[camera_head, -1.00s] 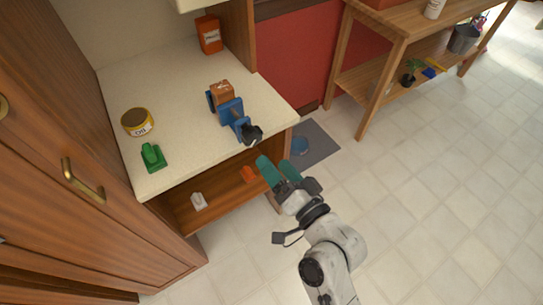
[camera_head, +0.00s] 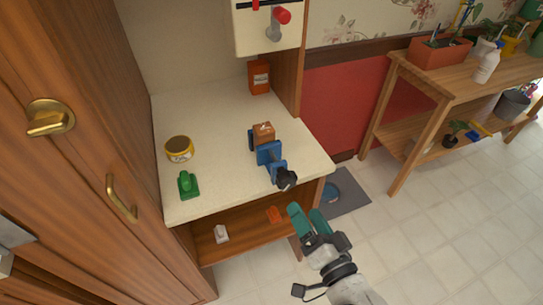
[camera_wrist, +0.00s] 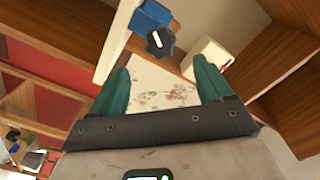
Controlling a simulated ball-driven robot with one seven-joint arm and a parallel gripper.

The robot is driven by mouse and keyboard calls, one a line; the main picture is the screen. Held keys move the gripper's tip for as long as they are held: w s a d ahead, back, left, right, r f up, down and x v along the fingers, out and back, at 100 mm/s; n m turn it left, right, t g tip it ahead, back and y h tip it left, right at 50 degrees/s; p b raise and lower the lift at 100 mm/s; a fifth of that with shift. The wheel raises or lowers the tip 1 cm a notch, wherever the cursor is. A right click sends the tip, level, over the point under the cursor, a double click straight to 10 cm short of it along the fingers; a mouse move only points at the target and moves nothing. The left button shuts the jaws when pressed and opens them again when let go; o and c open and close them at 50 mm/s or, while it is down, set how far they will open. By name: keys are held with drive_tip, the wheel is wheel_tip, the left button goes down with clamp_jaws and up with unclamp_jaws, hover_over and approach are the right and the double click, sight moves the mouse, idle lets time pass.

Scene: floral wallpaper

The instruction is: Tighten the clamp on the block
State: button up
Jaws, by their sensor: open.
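The blue clamp (camera_head: 268,153) stands on the cream countertop near its right front edge. The brown block (camera_head: 263,134) sits in the clamp at its far end. The clamp's black knob (camera_head: 286,180) points toward the counter's front edge. In the wrist view the knob (camera_wrist: 160,41) shows ahead, between and beyond the fingers, with part of the blue clamp body (camera_wrist: 150,15) above it. My gripper (camera_head: 306,218), with teal fingers, is open and empty, below and in front of the knob and apart from it. Its fingers are also spread in the wrist view (camera_wrist: 160,87).
The countertop (camera_head: 215,115) also holds a yellow-and-dark tin (camera_head: 179,149), a green object (camera_head: 188,185) and an orange-red container (camera_head: 259,77). A shelf below holds a white item (camera_head: 221,234) and an orange item (camera_head: 274,214). A wooden plant bench (camera_head: 420,120) stands right; floor between is open.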

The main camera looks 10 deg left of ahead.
sight(290, 184)
drive_tip(key=w+a+n, duration=0.1)
drive_tip(key=w+n, duration=0.1)
drive_tip(key=n, duration=0.1)
drive_tip(key=w+a+n, duration=0.2)
drive_tip(key=n, duration=0.1)
drive_tip(key=w+a+n, duration=0.2)
drive_tip(key=w+n, duration=0.1)
drive_tip(key=shift+r, duration=0.2)
drive_tip(key=shift+w+a+f+p, duration=0.1)
drive_tip(key=shift+w+a+p, duration=0.25)
drive_tip(key=shift+w+p, duration=0.15)
drive_tip(key=c, duration=1)
drive_tip(key=shift+w+d+m+p, duration=0.1)
drive_tip(key=shift+m+p, duration=0.25)
drive_tip(key=shift+m, duration=2.05)
